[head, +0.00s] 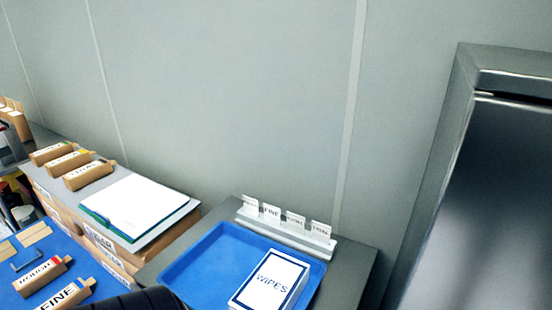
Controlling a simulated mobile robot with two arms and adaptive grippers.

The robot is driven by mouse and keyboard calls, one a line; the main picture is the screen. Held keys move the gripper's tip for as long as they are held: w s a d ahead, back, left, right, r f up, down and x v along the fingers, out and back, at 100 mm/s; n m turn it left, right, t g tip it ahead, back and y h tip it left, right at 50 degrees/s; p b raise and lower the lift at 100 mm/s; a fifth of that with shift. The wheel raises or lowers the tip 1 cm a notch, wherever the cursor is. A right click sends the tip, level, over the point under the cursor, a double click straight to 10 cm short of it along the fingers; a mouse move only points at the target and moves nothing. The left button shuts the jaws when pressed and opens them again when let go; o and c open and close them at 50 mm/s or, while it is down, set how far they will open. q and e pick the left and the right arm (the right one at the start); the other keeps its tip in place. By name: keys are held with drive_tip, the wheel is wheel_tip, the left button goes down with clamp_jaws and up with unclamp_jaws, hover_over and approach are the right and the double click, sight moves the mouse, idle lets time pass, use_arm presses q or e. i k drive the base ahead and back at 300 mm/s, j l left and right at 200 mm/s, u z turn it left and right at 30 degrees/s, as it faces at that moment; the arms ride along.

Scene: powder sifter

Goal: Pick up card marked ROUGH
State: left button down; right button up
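Several small white cards stand in a row in a pale card holder (285,238) on the grey counter, behind the blue tray. One card reads FINE (271,212), and the rightmost seems to read TRIAL (320,229). The leftmost card (250,203) and the third card (296,220) have print too small to read surely, so I cannot tell which is marked ROUGH. A brown block labelled ROUGH (42,275) lies on the blue mat at the lower left; it is not one of the standing cards. Neither gripper is in view; a dark part of mine shows at the bottom edge.
A blue tray (200,260) holds a white WIPES box (270,281). Left of it, a white sheet on a folder (135,206) and brown labelled blocks (88,175) lie on a grey-topped unit. A tall grey cabinet (490,180) stands right; the wall is close behind.

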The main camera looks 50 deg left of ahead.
sight(250, 206)
drive_tip(key=u, duration=1.85)
